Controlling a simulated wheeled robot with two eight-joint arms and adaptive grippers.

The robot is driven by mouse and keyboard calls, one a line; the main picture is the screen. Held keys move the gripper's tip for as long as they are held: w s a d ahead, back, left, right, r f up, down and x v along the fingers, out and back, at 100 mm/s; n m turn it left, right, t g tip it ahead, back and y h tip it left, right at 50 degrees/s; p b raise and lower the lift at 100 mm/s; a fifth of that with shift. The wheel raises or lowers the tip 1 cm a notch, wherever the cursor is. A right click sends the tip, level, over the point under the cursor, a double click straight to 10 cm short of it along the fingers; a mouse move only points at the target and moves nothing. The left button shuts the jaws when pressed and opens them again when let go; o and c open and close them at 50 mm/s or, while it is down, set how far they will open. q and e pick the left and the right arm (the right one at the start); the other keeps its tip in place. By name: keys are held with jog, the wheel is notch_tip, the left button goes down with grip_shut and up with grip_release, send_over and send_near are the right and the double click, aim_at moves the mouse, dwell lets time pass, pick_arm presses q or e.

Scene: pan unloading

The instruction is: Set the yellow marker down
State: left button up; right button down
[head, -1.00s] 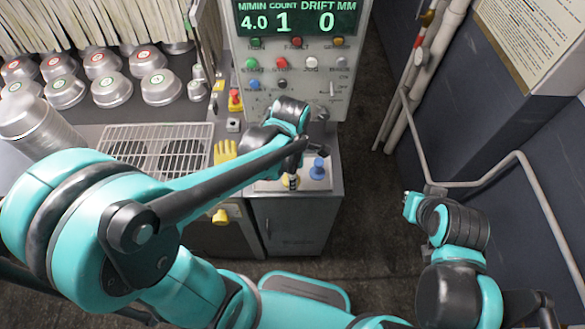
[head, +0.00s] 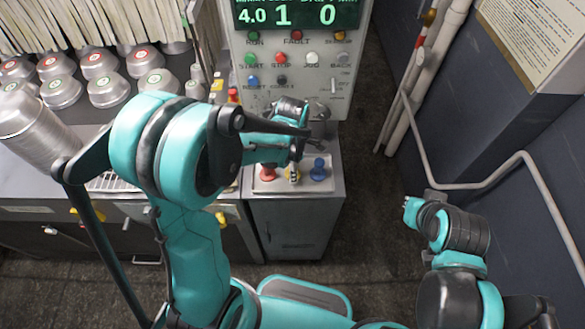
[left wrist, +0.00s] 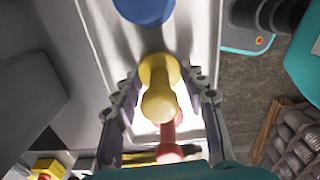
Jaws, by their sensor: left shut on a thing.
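My left gripper (left wrist: 162,108) is shut on the yellow marker (left wrist: 160,82), with a finger on each side of it. In the head view the gripper (head: 296,160) points down over the light tray (head: 313,186) on the small grey cabinet, and part of the yellow marker (head: 294,176) shows under it. The marker looks upright; I cannot tell whether its base touches the tray. The red marker (head: 267,173) stands to its left and the blue marker (head: 319,170) to its right. My right gripper (head: 411,207) hangs away at the right, its fingers unclear.
A control panel (head: 296,72) with buttons and a display rises behind the cabinet (head: 292,225). At the left, metal pans (head: 62,90) stand on a counter. Pipes (head: 425,150) run along the right wall. The floor (head: 360,200) right of the cabinet is clear.

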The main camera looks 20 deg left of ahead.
pick_arm(q)
jog(key=shift+f, duration=0.1)
jog(key=o, duration=1.4)
jog(key=shift+o, duration=0.2)
